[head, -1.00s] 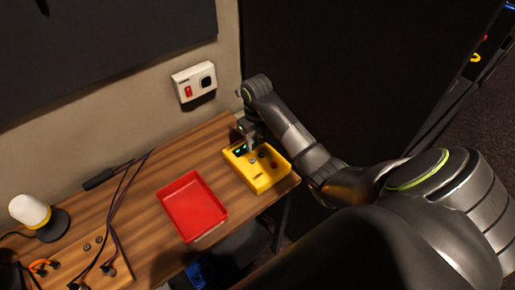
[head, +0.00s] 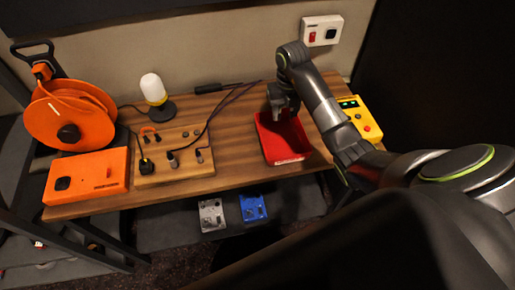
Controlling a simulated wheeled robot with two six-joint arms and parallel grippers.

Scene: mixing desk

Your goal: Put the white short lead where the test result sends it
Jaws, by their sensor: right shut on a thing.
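My right gripper (head: 283,112) is shut over the back left part of the red tray (head: 291,158). Its arm comes in from the right. The white short lead cannot be made out; the gripper hides what it holds, which I take to be this lead. The yellow tester (head: 371,116) stands right of the tray, partly behind my arm. Its small display (head: 348,104) is lit green; any wording is too small to read. My left gripper is not in view.
A wooden board (head: 200,172) with dark leads lies left of the tray. A white lamp (head: 153,88), an orange cable reel (head: 68,118) and an orange box (head: 87,177) stand further left. Grey (head: 211,215) and blue (head: 252,207) pedals sit below the desk.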

